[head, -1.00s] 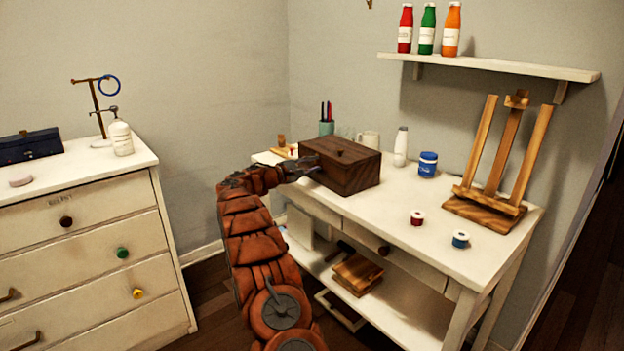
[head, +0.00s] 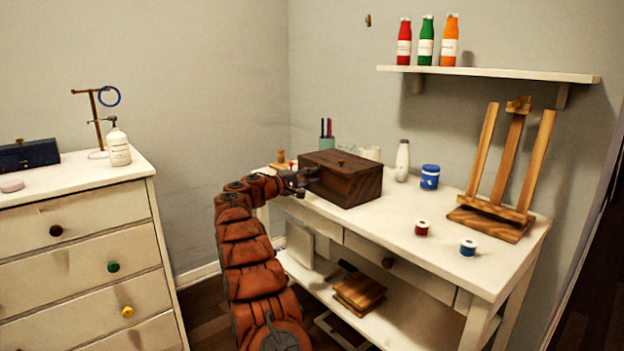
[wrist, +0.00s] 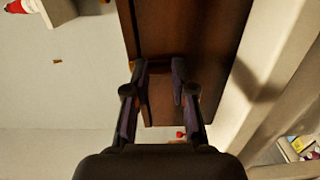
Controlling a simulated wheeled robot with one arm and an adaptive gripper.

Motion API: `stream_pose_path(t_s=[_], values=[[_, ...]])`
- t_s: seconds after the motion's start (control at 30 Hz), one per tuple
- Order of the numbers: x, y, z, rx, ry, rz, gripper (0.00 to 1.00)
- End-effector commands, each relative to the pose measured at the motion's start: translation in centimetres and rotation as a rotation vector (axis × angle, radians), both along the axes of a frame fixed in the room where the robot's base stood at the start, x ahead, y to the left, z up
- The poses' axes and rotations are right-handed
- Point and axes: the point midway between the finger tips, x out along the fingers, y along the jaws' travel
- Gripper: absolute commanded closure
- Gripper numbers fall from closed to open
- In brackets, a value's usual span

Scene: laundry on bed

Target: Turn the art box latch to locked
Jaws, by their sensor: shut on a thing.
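The art box (head: 352,186), a dark brown wooden box with a small knob on its lid, stands closed on the white desk. My gripper (head: 311,180) is at the box's left front part in the head view. In the wrist view the fingers (wrist: 156,78) are on either side of a small brown piece against the box face (wrist: 215,40), which looks like the latch. The gripper is shut on it. The fingers hide most of the latch, so its turn position cannot be told.
The white desk (head: 450,250) also holds a white bottle (head: 402,160), a blue jar (head: 430,177), two spools, a wooden easel (head: 505,165) and a pen cup (head: 327,143). A shelf (head: 490,73) with bottles hangs above. A white dresser (head: 95,235) stands at left.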

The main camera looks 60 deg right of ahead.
Motion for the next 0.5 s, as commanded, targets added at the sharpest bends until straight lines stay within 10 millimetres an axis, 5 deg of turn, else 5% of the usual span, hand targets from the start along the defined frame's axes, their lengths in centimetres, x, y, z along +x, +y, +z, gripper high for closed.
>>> stream_pose_path(t_s=[0.2,0.23,0.5], values=[[0.02,0.0,-0.13,0.002,0.0,0.0,1.0],[0.02,0.0,-0.13,0.002,0.0,0.0,0.72],[0.0,0.01,-0.06,0.001,0.001,0.0,0.5]])
